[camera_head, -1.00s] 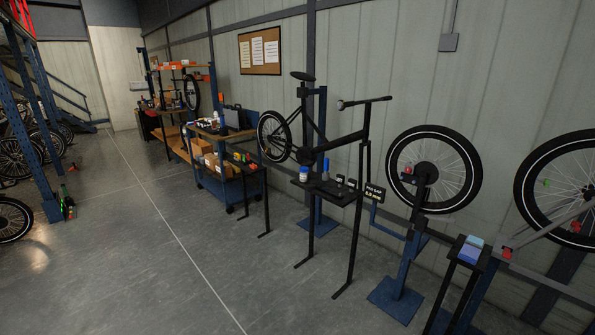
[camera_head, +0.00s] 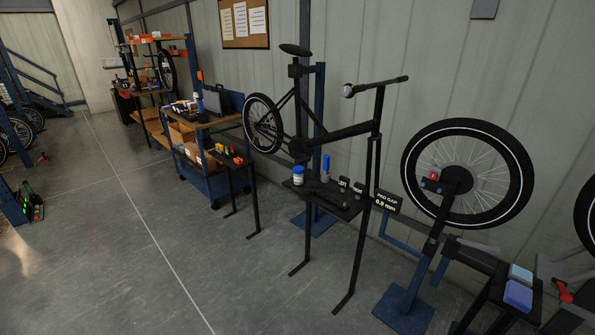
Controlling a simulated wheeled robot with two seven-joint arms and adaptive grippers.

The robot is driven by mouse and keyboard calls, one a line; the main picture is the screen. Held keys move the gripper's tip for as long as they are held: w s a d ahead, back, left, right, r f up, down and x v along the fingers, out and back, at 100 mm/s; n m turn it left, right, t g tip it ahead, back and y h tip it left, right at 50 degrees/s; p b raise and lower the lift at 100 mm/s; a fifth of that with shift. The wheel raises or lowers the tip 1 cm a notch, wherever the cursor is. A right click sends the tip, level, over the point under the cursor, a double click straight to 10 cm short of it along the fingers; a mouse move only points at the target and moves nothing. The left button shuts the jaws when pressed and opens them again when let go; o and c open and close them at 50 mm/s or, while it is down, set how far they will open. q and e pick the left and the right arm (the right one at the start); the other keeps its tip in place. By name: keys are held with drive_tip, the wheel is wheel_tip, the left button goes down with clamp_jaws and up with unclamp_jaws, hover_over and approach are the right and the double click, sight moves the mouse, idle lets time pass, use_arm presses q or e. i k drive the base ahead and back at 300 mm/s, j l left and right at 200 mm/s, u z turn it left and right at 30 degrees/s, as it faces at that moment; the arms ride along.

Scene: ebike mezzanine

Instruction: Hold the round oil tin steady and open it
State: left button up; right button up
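A small round container with a white body and blue label (camera_head: 298,175) stands upright on a small black stand table (camera_head: 345,212) under the bike frame. It may be the round oil tin; it is too small to tell, and I cannot make out its lid. A blue upright bottle or tube (camera_head: 325,168) stands behind it to the right. Neither of my grippers shows in the head view, and nothing of mine touches the container.
A bike frame (camera_head: 350,133) hangs on a blue stand above the table. A wheel (camera_head: 415,165) on a truing stand is to the right. A small table with blue boxes (camera_head: 518,295) is at lower right. A loaded cart (camera_head: 210,178) stands behind. Open floor (camera_head: 130,230) lies left.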

sight(299, 180)
drive_tip(key=i, duration=1.25)
drive_tip(key=u, duration=0.25)
